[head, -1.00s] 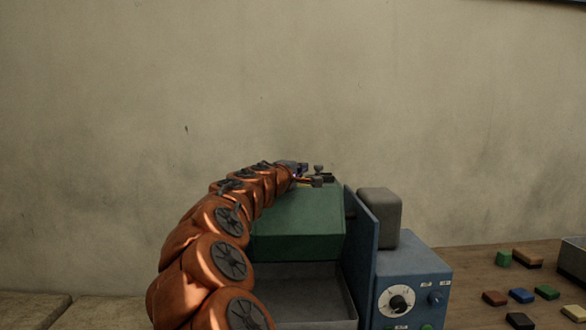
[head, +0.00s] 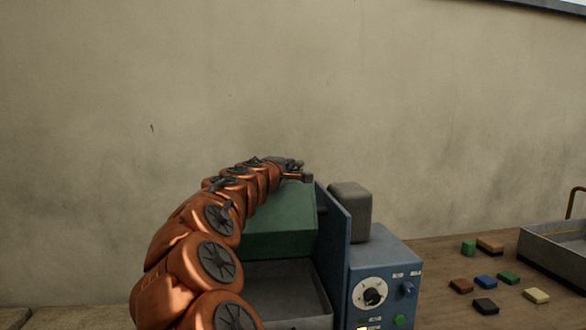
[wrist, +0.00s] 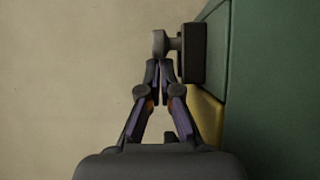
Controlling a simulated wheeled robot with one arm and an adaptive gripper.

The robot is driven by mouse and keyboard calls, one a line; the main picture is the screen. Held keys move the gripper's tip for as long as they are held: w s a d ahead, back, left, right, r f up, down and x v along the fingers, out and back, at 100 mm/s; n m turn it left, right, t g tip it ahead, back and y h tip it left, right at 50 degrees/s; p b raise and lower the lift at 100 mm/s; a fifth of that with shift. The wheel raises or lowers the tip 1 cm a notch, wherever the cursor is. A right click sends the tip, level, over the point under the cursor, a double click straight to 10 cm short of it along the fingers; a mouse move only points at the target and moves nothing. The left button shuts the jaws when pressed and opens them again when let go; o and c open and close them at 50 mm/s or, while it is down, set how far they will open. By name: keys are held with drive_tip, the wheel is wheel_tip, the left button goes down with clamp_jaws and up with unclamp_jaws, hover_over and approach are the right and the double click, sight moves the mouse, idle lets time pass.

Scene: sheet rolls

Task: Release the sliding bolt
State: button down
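A green sloped cover (head: 280,222) belongs to a bench machine. In the wrist view its green side (wrist: 275,90) fills the right. A dark bolt block (wrist: 192,54) is fixed at its edge, with a short stem to a rounded grey knob (wrist: 159,43). My gripper (wrist: 159,70) has its two fingers drawn together, tips right at the near side of the knob. I cannot tell whether they touch it; the knob shows beyond the tips, not clearly between them. In the head view my gripper (head: 296,170) is at the cover's top edge, and the bolt is hidden there.
A blue upright plate (head: 332,225) and a blue control box (head: 385,258) with a dial stand right of the cover. A grey open tray (head: 290,278) lies below it. Several coloured blocks (head: 485,282) and a metal bin (head: 540,250) are on the wooden table.

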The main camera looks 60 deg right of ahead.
drive_tip(key=shift+s, duration=0.1)
drive_tip(key=w+a, duration=0.1)
drive_tip(key=w, duration=0.1)
drive_tip(key=w+a, duration=0.1)
drive_tip(key=w, duration=0.1)
drive_tip(key=shift+a, duration=0.3)
drive_tip(key=b+v, duration=0.1)
drive_tip(key=v, duration=0.8)
drive_tip(key=shift+s+a+b, duration=0.15)
drive_tip(key=shift+s+b, duration=0.1)
drive_tip(key=shift+b, duration=0.1)
